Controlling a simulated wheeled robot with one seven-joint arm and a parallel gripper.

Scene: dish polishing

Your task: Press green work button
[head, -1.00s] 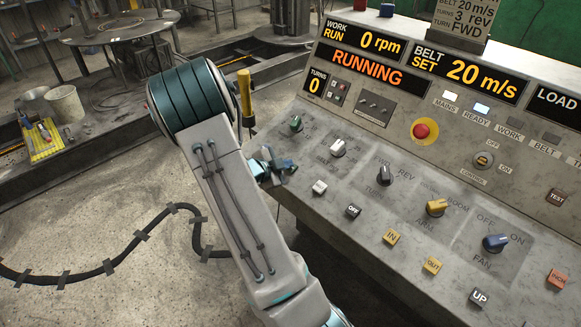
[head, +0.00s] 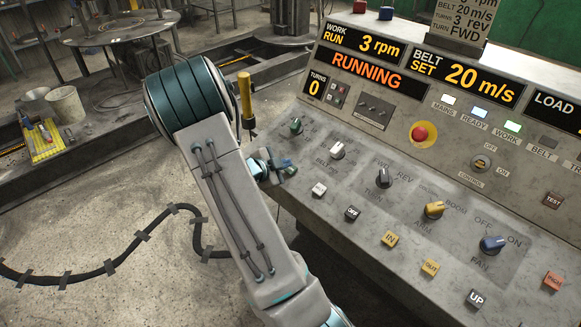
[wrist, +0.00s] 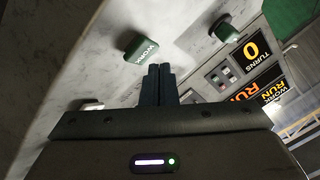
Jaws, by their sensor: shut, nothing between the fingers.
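The green work button (wrist: 141,48), marked WORK, stands out from the grey panel in the wrist view. My gripper (wrist: 160,68) is shut and empty, its fingertips close beside the button's lower right edge in that view. I cannot tell whether they touch it. In the head view my gripper (head: 283,168) is at the panel's left side, and the button cannot be made out clearly there. The WORK lamp (head: 512,127) is lit green. The work display (head: 363,43) reads RUN 3 rpm, and RUNNING shows below it.
A green knob (head: 296,126) sits just above my gripper; it also shows in the wrist view (wrist: 225,31). A white button (head: 319,189) and a black OFF button (head: 352,213) lie to the lower right. A red stop button (head: 419,133) is farther right.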

